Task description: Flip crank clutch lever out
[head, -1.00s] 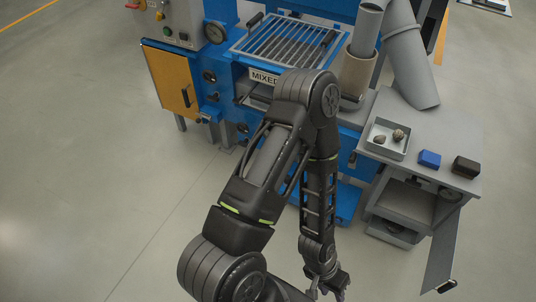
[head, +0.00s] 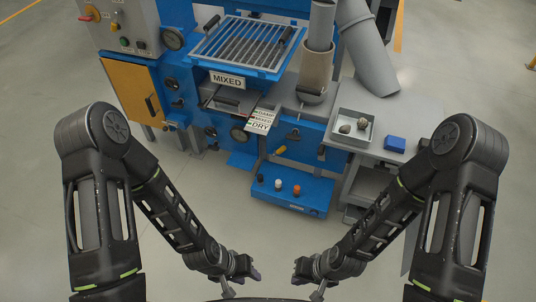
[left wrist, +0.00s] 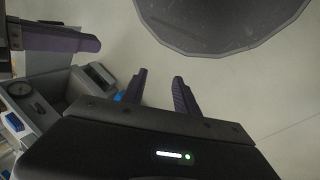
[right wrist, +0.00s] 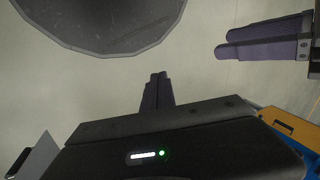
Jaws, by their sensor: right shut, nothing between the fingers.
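The blue machine (head: 215,95) stands ahead in the head view. I cannot surely pick out the crank clutch lever. A small yellow-orange handle (head: 280,150) and a thin grey lever (head: 321,152) show on its lower front. My left gripper (head: 257,275) is low in the head view, well apart from the machine; in the left wrist view its fingers (left wrist: 160,90) are spread and empty. My right gripper (head: 296,274) is just to its right; in the right wrist view its fingers (right wrist: 156,92) are together with nothing between them.
A grey bench at the right bears a tray (head: 340,140) with two lumps and a blue block (head: 395,144). A low blue platform (head: 300,205) with small coloured knobs juts out at the machine's foot. The floor (head: 250,240) before it is clear.

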